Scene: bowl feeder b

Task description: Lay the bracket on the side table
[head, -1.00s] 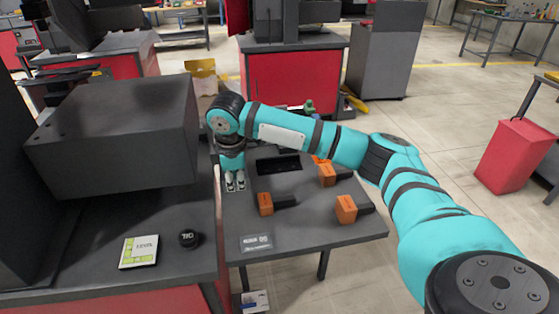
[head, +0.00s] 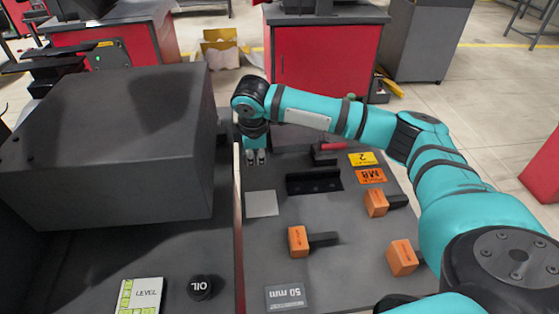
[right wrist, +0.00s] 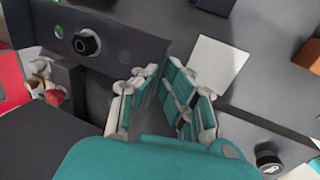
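The bracket appears to be the black angled piece (head: 314,182) lying on the side table (head: 345,275). A dark piece at the top of the right wrist view (right wrist: 205,4) is probably the same one, cut off by the edge. My right gripper (head: 256,157) points down over the table's left part, to the left of the bracket and apart from it. In the right wrist view its fingers (right wrist: 158,85) stand apart with nothing held between them. A pale square plate (head: 262,204) lies just in front of the gripper. My left gripper is out of view.
Orange blocks with dark bars (head: 298,241) stand on the table's front and right. A red-handled tool (head: 325,152) lies behind the bracket. A large dark box (head: 110,140) stands on the bench at left, with an OIL cap (head: 201,287) in front.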

